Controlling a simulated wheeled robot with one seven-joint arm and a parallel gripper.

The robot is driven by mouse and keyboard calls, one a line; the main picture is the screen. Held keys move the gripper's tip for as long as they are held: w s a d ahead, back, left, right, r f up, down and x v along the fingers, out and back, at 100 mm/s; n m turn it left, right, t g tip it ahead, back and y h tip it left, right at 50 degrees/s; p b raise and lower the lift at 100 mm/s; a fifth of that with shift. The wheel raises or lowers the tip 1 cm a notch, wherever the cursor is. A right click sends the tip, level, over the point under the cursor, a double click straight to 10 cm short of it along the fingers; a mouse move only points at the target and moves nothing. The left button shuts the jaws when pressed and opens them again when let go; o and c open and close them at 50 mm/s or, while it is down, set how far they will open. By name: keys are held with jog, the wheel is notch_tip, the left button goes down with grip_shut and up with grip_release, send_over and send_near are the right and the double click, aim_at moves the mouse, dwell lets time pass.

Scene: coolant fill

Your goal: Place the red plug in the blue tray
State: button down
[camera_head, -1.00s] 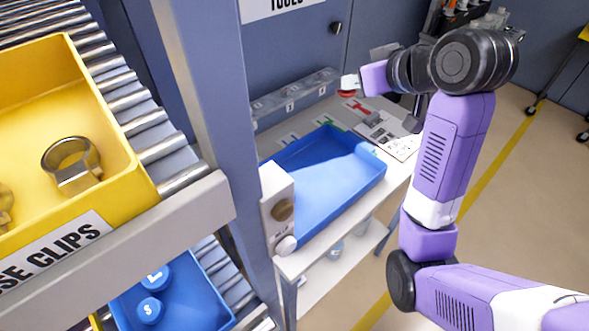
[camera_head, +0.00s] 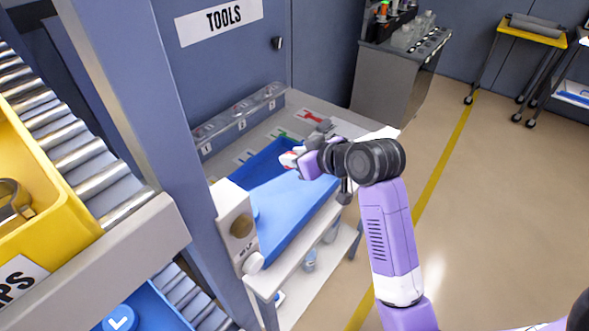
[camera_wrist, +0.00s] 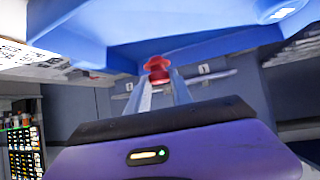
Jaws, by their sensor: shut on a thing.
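The red plug (camera_wrist: 157,68) is held between the two fingertips of my gripper (camera_wrist: 159,82) in the wrist view. In the head view my gripper (camera_head: 289,158) is over the far part of the blue tray (camera_head: 285,212), and the plug is too small there to make out clearly. The tray lies on a light bench and its near part is bare. Its blue surface also fills the top of the wrist view (camera_wrist: 120,35). I cannot tell how high the plug is above the tray, or whether they touch.
A white box with a round knob (camera_head: 238,225) stands at the tray's left end. A blue-grey post (camera_head: 150,120) and a roller conveyor with a yellow bin (camera_head: 55,215) are on the left. Labelled compartments (camera_head: 240,120) line the bench's back.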

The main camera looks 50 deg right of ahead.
jog(key=shift+f, duration=2.15)
jog(key=shift+f, duration=0.2)
jog(key=c, duration=1.1)
grip_release()
jog(key=shift+r, duration=0.25)
jog(key=v, duration=1.2)
